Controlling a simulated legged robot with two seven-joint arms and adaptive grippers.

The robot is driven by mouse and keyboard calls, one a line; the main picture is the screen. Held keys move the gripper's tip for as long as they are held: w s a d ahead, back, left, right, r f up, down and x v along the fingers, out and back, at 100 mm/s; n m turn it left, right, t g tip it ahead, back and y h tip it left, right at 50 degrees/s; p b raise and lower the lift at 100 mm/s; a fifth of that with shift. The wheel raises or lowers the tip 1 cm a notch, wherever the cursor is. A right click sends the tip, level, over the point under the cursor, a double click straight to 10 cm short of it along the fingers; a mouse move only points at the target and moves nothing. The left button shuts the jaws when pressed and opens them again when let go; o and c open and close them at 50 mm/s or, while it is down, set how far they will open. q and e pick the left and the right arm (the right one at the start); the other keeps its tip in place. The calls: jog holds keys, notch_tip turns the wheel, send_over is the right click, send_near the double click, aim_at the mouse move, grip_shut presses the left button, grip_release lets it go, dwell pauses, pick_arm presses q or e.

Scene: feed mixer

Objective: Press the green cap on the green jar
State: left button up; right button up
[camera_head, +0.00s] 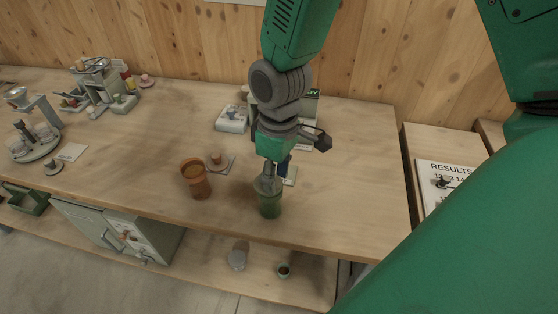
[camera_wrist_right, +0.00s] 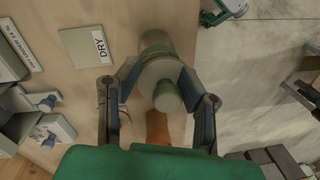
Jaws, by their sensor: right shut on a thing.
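The green jar (camera_head: 270,206) stands upright near the front edge of the wooden bench. My right gripper (camera_head: 268,180) points down at its top. In the right wrist view the gripper (camera_wrist_right: 163,82) has its fingers on both sides of the pale green cap (camera_wrist_right: 157,73), which has a round knob, and it is shut on it. The jar's body (camera_wrist_right: 156,42) shows beyond the cap. The cap is lined up over or at the jar's mouth; the fingers hide whether it is fully seated. My left gripper is not in view.
An open orange jar (camera_head: 195,180) stands left of the green jar, with an orange cap (camera_head: 216,158) behind it. Small devices (camera_head: 232,118) stand at the back. The bench's front edge is close; bare wood lies to the right.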

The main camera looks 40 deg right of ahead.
jog(key=shift+a, duration=0.1)
jog(key=shift+d, duration=0.3)
jog(key=o, duration=1.1)
jog(key=shift+d+f, duration=0.1)
jog(key=shift+d, duration=0.25)
jog(key=o, duration=0.5)
jog(key=shift+a, duration=0.55)
jog(key=shift+d+r+p, duration=0.2)
jog(key=shift+r+p, duration=0.4)
jog(key=shift+p, duration=0.05)
jog(key=shift+d+r+p, duration=0.2)
jog(key=shift+r+p, duration=0.4)
jog(key=shift+a+r+p, duration=0.15)
jog(key=shift+r+p, duration=0.45)
jog(key=shift+p, duration=0.05)
jog(key=shift+a+r+p, duration=0.15)
jog(key=shift+r+p, duration=0.45)
jog(key=shift+d+r+p, duration=0.2)
jog(key=shift+r+p, duration=1)
jog(key=shift+p, duration=0.1)
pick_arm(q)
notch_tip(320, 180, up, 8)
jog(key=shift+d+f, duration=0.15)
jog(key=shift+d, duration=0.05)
